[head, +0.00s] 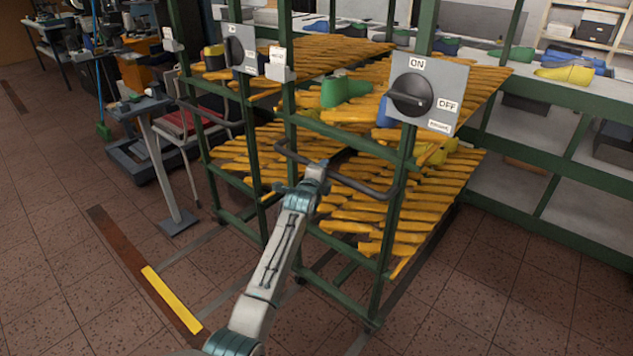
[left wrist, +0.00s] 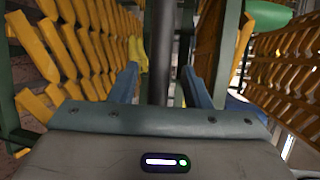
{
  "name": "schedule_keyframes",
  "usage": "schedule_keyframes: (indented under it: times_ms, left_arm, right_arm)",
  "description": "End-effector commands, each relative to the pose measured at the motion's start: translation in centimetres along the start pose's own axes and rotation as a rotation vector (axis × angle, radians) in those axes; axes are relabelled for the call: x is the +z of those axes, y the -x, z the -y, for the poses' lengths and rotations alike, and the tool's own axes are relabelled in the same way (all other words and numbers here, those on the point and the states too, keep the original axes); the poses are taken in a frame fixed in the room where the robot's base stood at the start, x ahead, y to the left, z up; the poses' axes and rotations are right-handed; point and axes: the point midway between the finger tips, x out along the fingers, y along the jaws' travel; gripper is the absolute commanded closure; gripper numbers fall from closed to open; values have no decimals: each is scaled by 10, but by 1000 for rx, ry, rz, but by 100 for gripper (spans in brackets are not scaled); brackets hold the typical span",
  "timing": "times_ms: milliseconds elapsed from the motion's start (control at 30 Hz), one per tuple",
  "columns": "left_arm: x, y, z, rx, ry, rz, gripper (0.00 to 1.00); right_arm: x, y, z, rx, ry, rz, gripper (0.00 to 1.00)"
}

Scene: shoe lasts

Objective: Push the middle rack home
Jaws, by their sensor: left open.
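In the head view a green-framed rack (head: 289,130) with tiers of yellow slats stands nearest me. A dark handle bar (head: 365,188) runs across its front. A second similar rack (head: 255,150) stands close on its left; I cannot tell for certain which is the middle one. My left gripper (head: 315,172) is at the handle bar, near its left half. In the left wrist view its two blue fingers (left wrist: 160,88) are apart, with the dark bar (left wrist: 162,45) showing between them. Whether they touch it is unclear. My right gripper is not in view.
The near rack carries a knob panel marked ON and OFF (head: 430,92) and a green shoe last (head: 338,92). A green-framed bench (head: 560,120) stands behind on the right. A brown floor strip with a yellow part (head: 170,298) lies at left. Front floor is clear.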

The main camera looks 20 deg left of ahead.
Motion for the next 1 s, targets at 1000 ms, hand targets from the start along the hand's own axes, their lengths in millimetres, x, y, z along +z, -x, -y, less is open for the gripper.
schedule_keyframes:
  times_ms: [1000]
  left_arm:
    - [-1, 78, 1, -1, 0, -1, 57]
  right_arm:
    - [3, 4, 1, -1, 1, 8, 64]
